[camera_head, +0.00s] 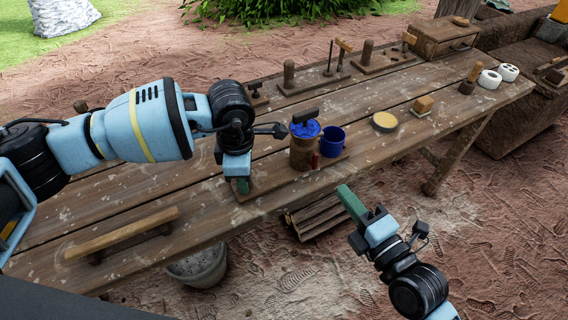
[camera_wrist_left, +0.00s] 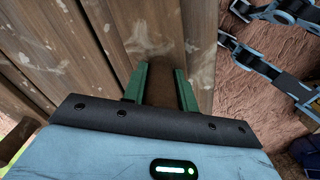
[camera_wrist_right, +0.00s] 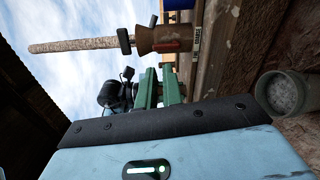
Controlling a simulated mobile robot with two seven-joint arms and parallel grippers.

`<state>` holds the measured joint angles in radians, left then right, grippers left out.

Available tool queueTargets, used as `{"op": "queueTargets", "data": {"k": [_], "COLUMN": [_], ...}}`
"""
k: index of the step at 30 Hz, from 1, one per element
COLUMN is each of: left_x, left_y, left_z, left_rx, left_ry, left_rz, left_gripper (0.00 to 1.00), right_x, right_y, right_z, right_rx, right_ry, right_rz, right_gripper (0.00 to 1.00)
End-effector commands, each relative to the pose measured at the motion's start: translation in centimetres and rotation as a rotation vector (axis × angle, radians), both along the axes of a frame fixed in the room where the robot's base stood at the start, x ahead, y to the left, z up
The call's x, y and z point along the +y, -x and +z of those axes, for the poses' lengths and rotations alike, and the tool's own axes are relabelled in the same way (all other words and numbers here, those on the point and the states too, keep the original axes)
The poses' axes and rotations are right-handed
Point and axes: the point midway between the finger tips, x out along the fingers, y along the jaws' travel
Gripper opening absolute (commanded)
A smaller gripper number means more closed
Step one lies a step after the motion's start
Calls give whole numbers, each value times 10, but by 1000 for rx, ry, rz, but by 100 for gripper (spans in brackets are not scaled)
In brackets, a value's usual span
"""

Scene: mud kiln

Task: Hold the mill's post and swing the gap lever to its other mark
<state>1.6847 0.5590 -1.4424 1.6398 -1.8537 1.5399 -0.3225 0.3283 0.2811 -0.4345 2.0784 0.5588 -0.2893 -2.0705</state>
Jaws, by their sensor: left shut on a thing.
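The mill (camera_head: 303,150) is a brown cylinder with a blue top and a dark crank, upright on a wooden board (camera_head: 252,190). A small red lever (camera_head: 314,160) is low on its near side; its mark is too small to read. My left gripper (camera_head: 241,185) is shut on a brown post (camera_wrist_left: 155,90) at the board's left end. My right gripper (camera_head: 346,195) is in the air, in front of the table and right of the mill, apart from it. Its fingers look closed and empty. The right wrist view shows the mill (camera_wrist_right: 165,38) and red lever (camera_wrist_right: 168,46) beyond the fingertips.
A blue mug (camera_head: 333,141) stands close right of the mill. A yellow-topped round dish (camera_head: 384,121) and a wooden block (camera_head: 423,105) are further right. Peg boards (camera_head: 312,80) line the back edge. A wooden rail (camera_head: 122,233) lies front left. A bucket (camera_head: 199,268) stands below.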

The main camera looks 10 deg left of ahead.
Motion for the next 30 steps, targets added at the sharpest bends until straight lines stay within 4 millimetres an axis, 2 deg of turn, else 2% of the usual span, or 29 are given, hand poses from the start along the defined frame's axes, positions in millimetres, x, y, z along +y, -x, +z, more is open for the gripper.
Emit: {"op": "queueTargets", "data": {"k": [5, 8, 18, 30], "left_x": [0, 0, 0, 0], "left_y": [0, 0, 0, 0], "left_z": [0, 0, 0, 0], "left_rx": [0, -1, -1, -1], "left_ry": [0, 0, 0, 0], "left_rz": [1, 1, 1, 1], "left_gripper": [0, 0, 0, 0], "right_x": [-2, -6, -21, -40], "right_y": [-2, -6, -19, -33], "right_z": [-2, -5, -18, -22], "right_rx": [56, 148, 628, 1200], "right_ry": [-62, -167, -704, -1354], "right_rz": [3, 7, 16, 5], "right_gripper": [0, 0, 0, 0]}}
